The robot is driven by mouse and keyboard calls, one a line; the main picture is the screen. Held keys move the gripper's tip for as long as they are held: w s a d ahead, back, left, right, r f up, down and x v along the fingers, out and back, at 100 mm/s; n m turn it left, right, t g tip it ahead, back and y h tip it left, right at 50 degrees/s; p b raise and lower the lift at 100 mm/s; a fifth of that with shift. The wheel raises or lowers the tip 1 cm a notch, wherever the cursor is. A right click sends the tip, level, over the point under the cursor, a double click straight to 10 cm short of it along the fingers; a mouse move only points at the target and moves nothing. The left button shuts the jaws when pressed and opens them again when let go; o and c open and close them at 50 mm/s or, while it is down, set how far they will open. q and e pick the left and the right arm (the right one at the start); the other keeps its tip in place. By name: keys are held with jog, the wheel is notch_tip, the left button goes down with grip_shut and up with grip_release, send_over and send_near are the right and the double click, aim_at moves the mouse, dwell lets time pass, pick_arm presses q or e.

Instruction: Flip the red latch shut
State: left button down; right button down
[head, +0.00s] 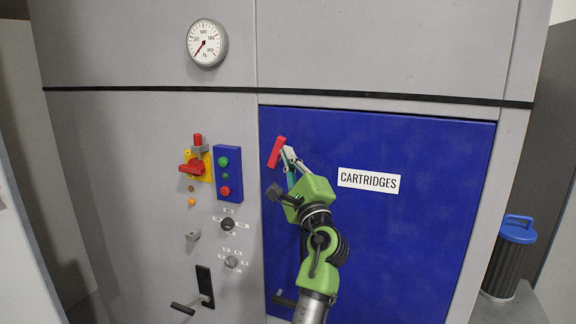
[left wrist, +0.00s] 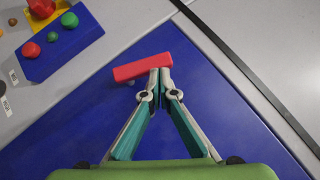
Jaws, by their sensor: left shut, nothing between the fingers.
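The red latch (head: 277,152) is a short red bar on the upper left part of the blue door, tilted in the head view. It also shows in the left wrist view (left wrist: 143,67), lying across just beyond the fingertips. My left gripper (head: 289,154) is shut and empty. Its closed fingertips (left wrist: 161,76) are right at the latch's right part in the left wrist view; I cannot tell whether they touch it. The latch's mount is mostly hidden. My right gripper is not in view.
The blue door (head: 430,230) bears a CARTRIDGES label (head: 369,179). Left of it are a red switch on a yellow plate (head: 196,165), a blue button box (head: 228,174), knobs and a black lever (head: 204,287). A gauge (head: 207,43) sits above. A blue-lidded bin (head: 510,255) stands right.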

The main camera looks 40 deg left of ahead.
aim_at(277, 144)
pick_arm(q)
jog(key=shift+a+r+n+g+p, duration=0.6)
jog(key=shift+a+r+n, duration=0.1)
jog(key=shift+r+n, duration=0.15)
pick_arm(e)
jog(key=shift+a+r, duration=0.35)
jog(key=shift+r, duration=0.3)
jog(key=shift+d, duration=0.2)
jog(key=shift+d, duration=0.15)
